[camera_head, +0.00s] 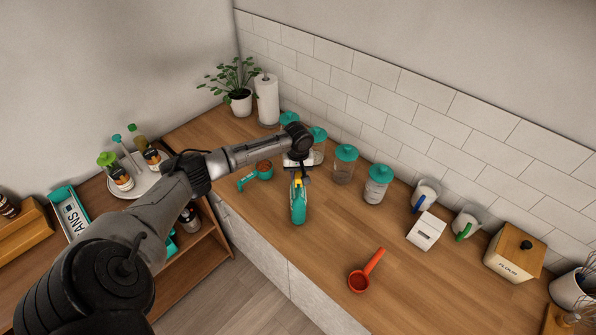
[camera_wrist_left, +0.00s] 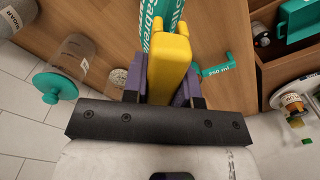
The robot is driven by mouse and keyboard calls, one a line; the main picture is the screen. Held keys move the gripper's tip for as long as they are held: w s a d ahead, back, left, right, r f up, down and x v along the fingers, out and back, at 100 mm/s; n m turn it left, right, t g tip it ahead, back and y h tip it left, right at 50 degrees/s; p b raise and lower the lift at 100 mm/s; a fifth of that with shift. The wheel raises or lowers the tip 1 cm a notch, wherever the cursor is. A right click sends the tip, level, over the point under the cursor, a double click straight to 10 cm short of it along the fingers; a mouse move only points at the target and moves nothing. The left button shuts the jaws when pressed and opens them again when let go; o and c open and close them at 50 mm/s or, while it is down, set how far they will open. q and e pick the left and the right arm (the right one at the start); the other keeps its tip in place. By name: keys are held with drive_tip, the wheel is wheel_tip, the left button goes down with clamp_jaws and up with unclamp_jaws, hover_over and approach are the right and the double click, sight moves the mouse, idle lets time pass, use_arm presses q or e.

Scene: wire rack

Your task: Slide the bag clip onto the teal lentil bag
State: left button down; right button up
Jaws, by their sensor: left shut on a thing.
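The teal lentil bag (camera_head: 298,206) stands on the wooden counter, seen narrow side on. Part of it, with white lettering, shows at the top of the left wrist view (camera_wrist_left: 152,28). My left gripper (camera_head: 298,174) is above the bag, shut on the yellow bag clip (camera_wrist_left: 170,68). The clip shows as a small yellow patch at the bag's top in the head view (camera_head: 298,182). The clip overlaps the bag in both views; I cannot tell whether it is around the bag's top or only in front of it. My right gripper is not in view.
A teal measuring cup (camera_head: 257,174) lies just left of the bag. Teal-lidded jars (camera_head: 345,165) line the tiled wall behind. A red scoop (camera_head: 366,271) lies front right, with a white box (camera_head: 426,231) farther right.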

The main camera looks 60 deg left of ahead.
use_arm(q)
drive_tip(key=shift+p, duration=0.6)
idle(0.5)
idle(0.6)
drive_tip(key=shift+p, duration=0.55)
drive_tip(key=shift+f, duration=0.1)
idle(0.5)
drive_tip(key=shift+f+b, duration=0.35)
drive_tip(key=shift+f, duration=0.35)
drive_tip(key=shift+f, duration=0.3)
idle(0.3)
drive_tip(key=shift+f, duration=0.2)
idle(0.7)
idle(0.6)
